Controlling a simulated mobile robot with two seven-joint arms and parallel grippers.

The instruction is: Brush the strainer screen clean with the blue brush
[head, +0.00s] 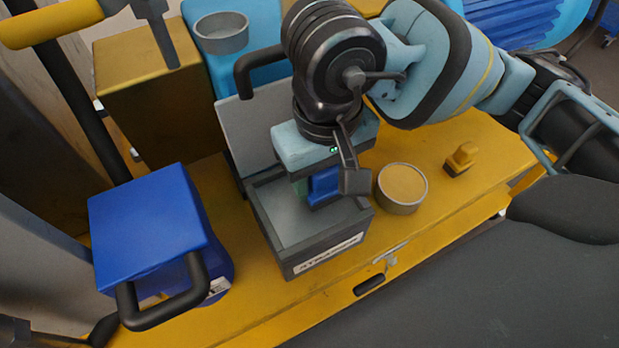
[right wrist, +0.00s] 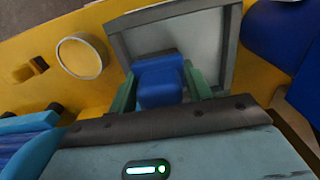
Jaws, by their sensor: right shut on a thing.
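The strainer box (head: 318,258) is a grey open-topped box with a lettered front label, standing on the yellow bench. Its grey flat inside (head: 283,212) shows left of my gripper, and also fills the top middle of the right wrist view (right wrist: 205,45). My right gripper (head: 322,186) is shut on the blue brush (head: 324,184), over the right part of the box. In the right wrist view the brush (right wrist: 160,82) sits between the green fingers. Its lower end is hidden, so I cannot tell whether it touches the screen. My left gripper is not in view.
A grey panel (head: 236,122) stands upright behind the box. A round tin (head: 402,188) and a small yellow block (head: 460,160) are on its right. A blue container with a black handle (head: 150,225) stands left. Bare yellow bench (head: 430,240) shows at the front right.

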